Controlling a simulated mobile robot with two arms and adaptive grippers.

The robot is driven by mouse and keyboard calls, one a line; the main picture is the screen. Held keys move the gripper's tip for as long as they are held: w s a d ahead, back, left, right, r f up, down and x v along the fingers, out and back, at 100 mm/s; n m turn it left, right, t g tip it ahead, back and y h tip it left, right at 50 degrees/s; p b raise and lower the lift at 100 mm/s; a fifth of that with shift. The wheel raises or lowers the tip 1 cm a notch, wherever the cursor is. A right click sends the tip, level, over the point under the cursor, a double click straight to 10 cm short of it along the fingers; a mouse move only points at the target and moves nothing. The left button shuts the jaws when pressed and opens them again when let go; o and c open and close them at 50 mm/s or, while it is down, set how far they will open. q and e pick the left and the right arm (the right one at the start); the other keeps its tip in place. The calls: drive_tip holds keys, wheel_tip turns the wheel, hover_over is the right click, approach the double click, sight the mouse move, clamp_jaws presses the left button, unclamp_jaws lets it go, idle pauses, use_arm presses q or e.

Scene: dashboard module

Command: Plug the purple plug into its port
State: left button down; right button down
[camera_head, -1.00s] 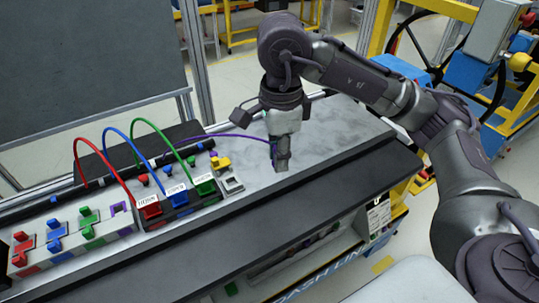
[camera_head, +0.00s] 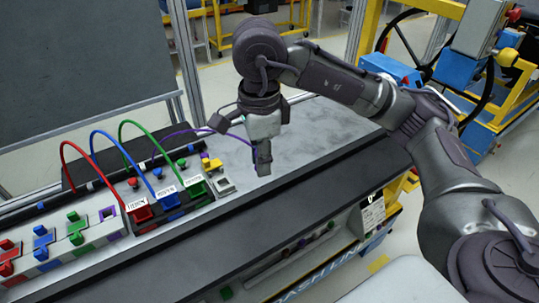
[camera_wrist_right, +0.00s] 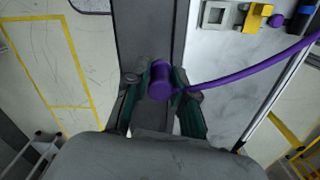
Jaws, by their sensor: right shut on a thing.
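My right gripper (camera_head: 263,168) points down over the grey worktop, to the right of the connector row. In the right wrist view the purple plug (camera_wrist_right: 160,80) is between the fingers of my right gripper (camera_wrist_right: 158,97), which is shut on it. A purple cable (camera_wrist_right: 250,72) runs from the plug to the right; in the head view the cable (camera_head: 178,132) arcs left behind the connectors. In the head view the gripper mostly hides the plug. A purple-marked socket (camera_head: 108,214) sits at the right end of the pale block at left. My left gripper is out of view.
Red (camera_head: 139,214), blue (camera_head: 168,198) and green (camera_head: 195,188) plugs with arching cables stand in a dark block. A grey square fitting (camera_head: 224,186) and a yellow piece (camera_head: 210,164) lie between them and my gripper. The worktop (camera_head: 320,135) to the right is clear.

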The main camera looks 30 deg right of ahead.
drive_tip(key=w+a, duration=0.2)
drive_tip(key=a, duration=0.4)
drive_tip(key=w+a, duration=0.3)
drive_tip(key=a, duration=0.4)
drive_tip(key=w+a, duration=0.2)
drive_tip(key=a, duration=0.4)
drive_tip(key=shift+w+a, duration=0.3)
drive_tip(key=shift+a, duration=0.1)
drive_tip(key=w+a+p, duration=0.2)
drive_tip(key=w+a, duration=0.2)
drive_tip(key=a, duration=0.7)
drive_tip(key=shift+w, duration=0.15)
drive_tip(key=shift+f, duration=0.1)
drive_tip(key=shift+f+b, duration=1.8)
drive_tip(key=shift+f, duration=1)
drive_tip(key=shift+b, duration=0.35)
